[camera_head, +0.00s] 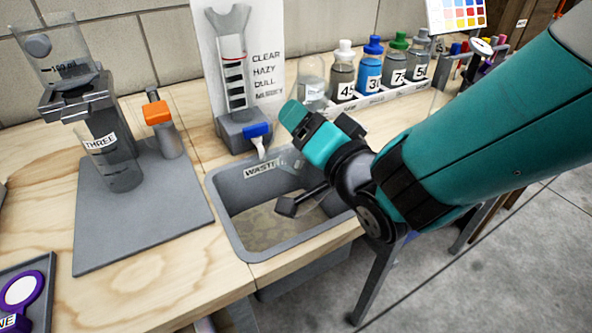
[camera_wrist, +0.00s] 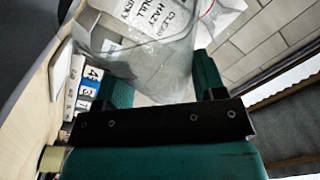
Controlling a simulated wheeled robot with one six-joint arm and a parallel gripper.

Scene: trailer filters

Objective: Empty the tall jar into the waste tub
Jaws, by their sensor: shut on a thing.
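My gripper (camera_head: 312,135) is above the right back part of the waste tub (camera_head: 238,235). It is shut on a clear jar (camera_wrist: 150,65), which shows between the fingers in the wrist view. The jar is see-through, and I see no coloured liquid in it. In the head view the jar is mostly hidden by the gripper; a faint clear shape (camera_head: 290,158) shows by the tub's WASTE label. The grey tub is set into the bench, with murky brownish liquid in its bottom. I cannot tell whether anything is flowing from the jar.
At left a stand holds a clear upper vessel (camera_head: 62,55) over a jar labelled THREE (camera_head: 118,165). A grey holder with a blue tap (camera_head: 257,130) stands behind the tub before a clarity chart (camera_head: 265,50). Several numbered bottles (camera_head: 368,70) line the back right.

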